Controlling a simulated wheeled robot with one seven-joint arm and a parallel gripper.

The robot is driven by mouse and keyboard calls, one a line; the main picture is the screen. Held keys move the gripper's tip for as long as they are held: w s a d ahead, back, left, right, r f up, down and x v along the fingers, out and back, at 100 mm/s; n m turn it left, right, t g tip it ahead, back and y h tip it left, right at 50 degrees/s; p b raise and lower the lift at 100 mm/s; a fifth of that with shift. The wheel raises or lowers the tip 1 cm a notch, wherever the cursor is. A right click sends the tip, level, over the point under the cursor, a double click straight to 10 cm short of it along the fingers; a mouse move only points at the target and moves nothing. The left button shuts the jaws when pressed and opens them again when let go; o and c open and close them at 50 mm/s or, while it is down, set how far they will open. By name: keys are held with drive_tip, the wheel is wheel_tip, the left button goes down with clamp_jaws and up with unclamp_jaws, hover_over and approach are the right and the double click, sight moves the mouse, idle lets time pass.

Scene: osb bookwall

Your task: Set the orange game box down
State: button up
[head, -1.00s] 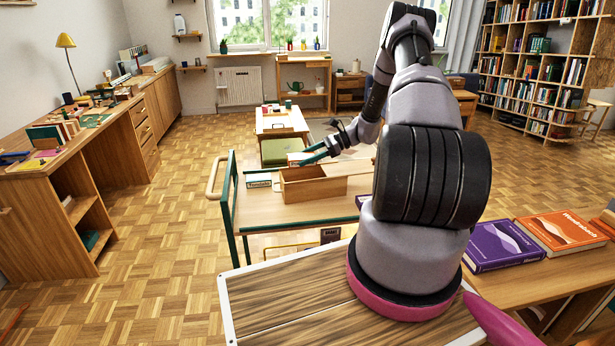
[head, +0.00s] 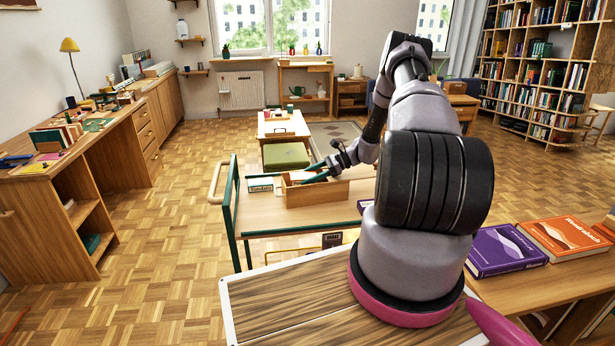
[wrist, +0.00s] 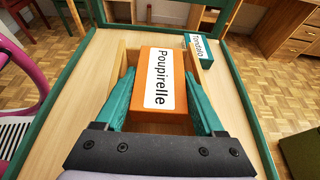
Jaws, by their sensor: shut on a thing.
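The orange game box (wrist: 186,72), with a white label reading "Poupirelle", is in the wrist view between my gripper's teal fingers. My gripper (wrist: 160,80) is shut on it. The game box is over or within an open wooden box (wrist: 112,62), whose side walls show on both sides of the fingers. I cannot tell whether it touches the bottom. In the head view my gripper (head: 316,173) reaches into the wooden box (head: 318,194) on the trolley (head: 335,214), and the game box is mostly hidden there.
A teal game box labelled "Tontalo" (wrist: 205,50) lies beside the wooden box, at its left in the head view (head: 261,186). The trolley has a teal frame (head: 232,205). Bare trolley top lies around the wooden box. Purple (head: 505,249) and orange (head: 567,236) books lie at right.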

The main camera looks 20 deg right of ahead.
drive_tip(key=shift+s+f, duration=0.15)
drive_tip(key=shift+f, duration=0.15)
drive_tip(key=o, duration=1.2)
drive_tip(key=shift+s+f, duration=0.1)
drive_tip(key=shift+f, duration=0.05)
